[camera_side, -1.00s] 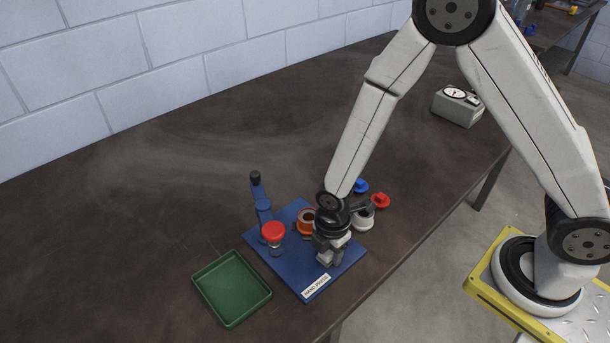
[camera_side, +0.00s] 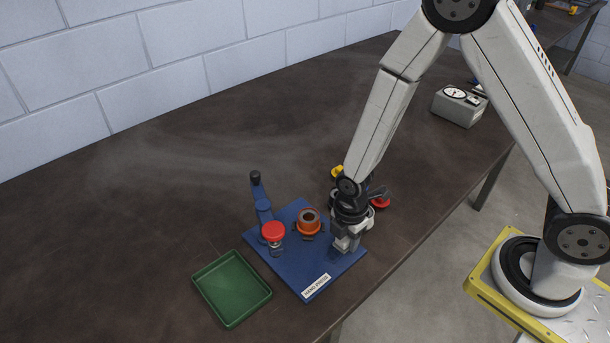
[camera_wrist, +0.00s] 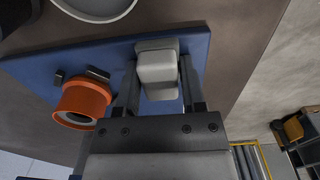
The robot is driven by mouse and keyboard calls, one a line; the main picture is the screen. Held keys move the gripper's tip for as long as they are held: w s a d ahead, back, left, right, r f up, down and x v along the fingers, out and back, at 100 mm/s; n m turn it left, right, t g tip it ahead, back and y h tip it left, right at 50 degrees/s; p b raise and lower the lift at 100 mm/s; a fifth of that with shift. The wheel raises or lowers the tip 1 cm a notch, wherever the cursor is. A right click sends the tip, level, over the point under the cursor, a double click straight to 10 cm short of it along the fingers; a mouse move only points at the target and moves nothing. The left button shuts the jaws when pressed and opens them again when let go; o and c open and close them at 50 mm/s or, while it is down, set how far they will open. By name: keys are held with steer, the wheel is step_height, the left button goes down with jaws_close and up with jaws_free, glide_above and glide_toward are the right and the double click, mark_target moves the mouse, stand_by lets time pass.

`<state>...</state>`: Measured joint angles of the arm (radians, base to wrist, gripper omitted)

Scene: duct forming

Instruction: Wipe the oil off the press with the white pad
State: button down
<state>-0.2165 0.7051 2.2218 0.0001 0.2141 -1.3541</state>
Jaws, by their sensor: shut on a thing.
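The press has a blue base plate (camera_side: 305,267) with a "HAND PRESS" label, a blue lever post (camera_side: 259,192), a red knob (camera_side: 273,231) and an orange ring-shaped part (camera_side: 309,222). The plate (camera_wrist: 55,70) and orange part (camera_wrist: 83,101) also show in the wrist view. My gripper (camera_side: 346,246) is low over the plate's right side. In the wrist view it (camera_wrist: 158,82) is shut on the white pad (camera_wrist: 158,66), a pale rounded block between the fingers. I cannot tell whether the pad touches the plate. No oil can be made out.
A green tray (camera_side: 207,277) sits at the press's front left. A red piece (camera_side: 381,203) and a yellow piece (camera_side: 337,172) show beside my wrist. A grey gauge box (camera_side: 460,107) stands farther back. The table's left side is clear.

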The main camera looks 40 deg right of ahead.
steer(key=shift+d, duration=0.5)
steer(key=shift+a+r, duration=0.1)
steer(key=shift+r, duration=4.05)
steer(key=w+r, duration=0.3)
steer(key=w, duration=0.5)
steer(key=shift+w+r, duration=0.3)
steer(key=shift+r, duration=0.1)
steer(key=shift+w, duration=0.1)
steer(key=w+f, duration=0.2)
steer(key=w, duration=0.2)
steer(key=w+a+f, duration=0.1)
steer(key=w+f, duration=0.2)
steer(key=w, duration=0.1)
steer(key=w+f, duration=0.3)
steer(key=w, duration=0.1)
steer(key=shift+w+a+f, duration=0.15)
steer(key=shift+a+f, duration=0.05)
steer(key=shift+a, duration=0.1)
steer(key=shift+w+f, duration=0.4)
steer(key=shift+f, duration=0.05)
